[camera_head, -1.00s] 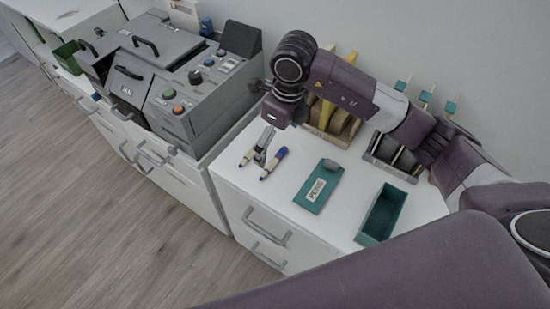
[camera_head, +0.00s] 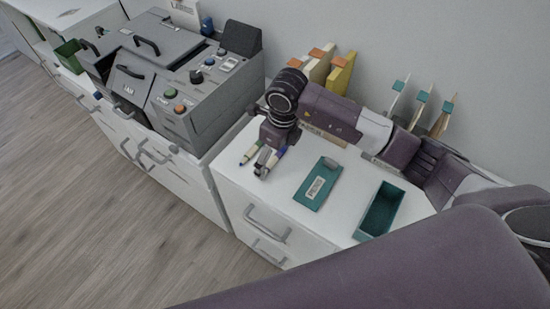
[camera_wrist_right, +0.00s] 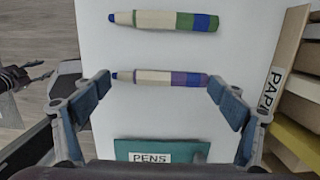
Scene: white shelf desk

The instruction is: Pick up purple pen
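In the head view my right gripper (camera_head: 266,160) is low over the desk and partly hides the purple pen (camera_head: 279,153). A similar pen with a green band (camera_wrist_right: 165,20) lies parallel, farther up in the wrist view.
A teal lid labelled PENS (camera_head: 318,184) and an open teal box (camera_head: 380,210) are to the right on the desk. A grey machine (camera_head: 190,85) stands on the left. Paper holders (camera_wrist_right: 287,75) stand along the back wall.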

